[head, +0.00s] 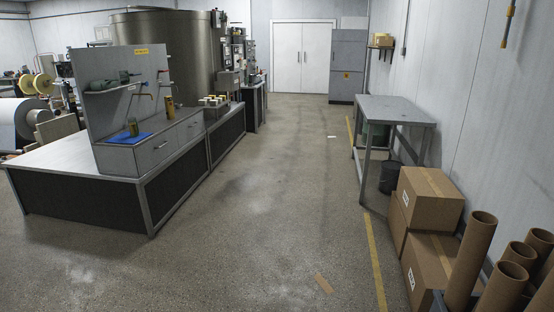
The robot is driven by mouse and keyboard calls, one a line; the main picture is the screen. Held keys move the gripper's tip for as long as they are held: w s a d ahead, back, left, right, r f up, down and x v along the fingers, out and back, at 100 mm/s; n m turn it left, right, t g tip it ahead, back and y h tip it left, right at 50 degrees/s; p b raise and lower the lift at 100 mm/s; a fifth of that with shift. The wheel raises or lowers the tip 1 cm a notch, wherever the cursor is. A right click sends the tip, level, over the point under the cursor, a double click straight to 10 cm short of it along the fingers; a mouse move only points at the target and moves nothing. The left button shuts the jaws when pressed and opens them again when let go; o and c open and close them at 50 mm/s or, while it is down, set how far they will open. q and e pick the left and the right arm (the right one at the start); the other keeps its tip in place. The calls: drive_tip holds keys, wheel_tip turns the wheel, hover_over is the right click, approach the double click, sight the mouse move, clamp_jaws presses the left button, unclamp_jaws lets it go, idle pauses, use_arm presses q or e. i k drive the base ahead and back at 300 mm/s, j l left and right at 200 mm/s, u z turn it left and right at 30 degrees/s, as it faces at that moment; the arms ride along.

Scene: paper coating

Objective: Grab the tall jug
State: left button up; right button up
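I cannot pick out a tall jug for certain at this distance. On the left workbench (60,165), a small green and yellow container (132,127) stands on a blue mat (117,138). A slim yellowish upright container (169,106) stands to its right against the upright panel (122,101). Either is too small to tell if it is a jug. Neither of my grippers is in view.
An open concrete aisle (275,170) runs to white double doors (302,57). On the right are a grey metal table (393,108), a black bin (389,178), stacked cardboard boxes (430,198) and cardboard tubes (470,255). A large metal tank (170,55) stands behind the bench.

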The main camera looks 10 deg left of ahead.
sight(134, 129)
drive_tip(key=i+j+u, duration=0.25)
drive_tip(key=i+u, duration=0.25)
drive_tip(key=i, duration=0.2)
drive_tip(key=i+l+u, duration=0.1)
drive_tip(key=i+u, duration=0.35)
drive_tip(key=i, duration=0.3)
drive_tip(key=i+l+u, duration=0.3)
drive_tip(key=i+u, duration=0.2)
drive_tip(key=i, duration=0.2)
